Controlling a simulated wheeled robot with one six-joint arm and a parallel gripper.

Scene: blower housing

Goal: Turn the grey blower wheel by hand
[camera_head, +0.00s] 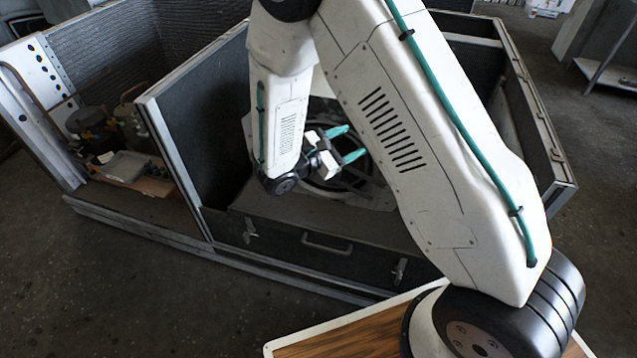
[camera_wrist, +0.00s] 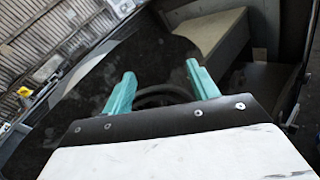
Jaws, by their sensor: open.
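The blower wheel stands inside the open housing, largely hidden behind my arm in the head view. A dark curved rim, which seems part of the wheel or its inlet ring (camera_head: 372,192), shows just below and right of my gripper (camera_head: 352,143). My gripper has two teal fingers, spread apart with nothing between them. In the wrist view, the fingers of my gripper (camera_wrist: 161,88) are apart, and a dark curved ring (camera_wrist: 165,89) shows beyond and between them. I cannot tell whether the fingers touch it.
The housing's front wall (camera_head: 290,250) has a handle and latches. A side panel (camera_head: 205,110) rises to the left of my gripper. A left compartment holds a motor-like unit (camera_head: 95,130) and a pale box (camera_head: 125,166). Open floor (camera_head: 60,270) lies front left.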

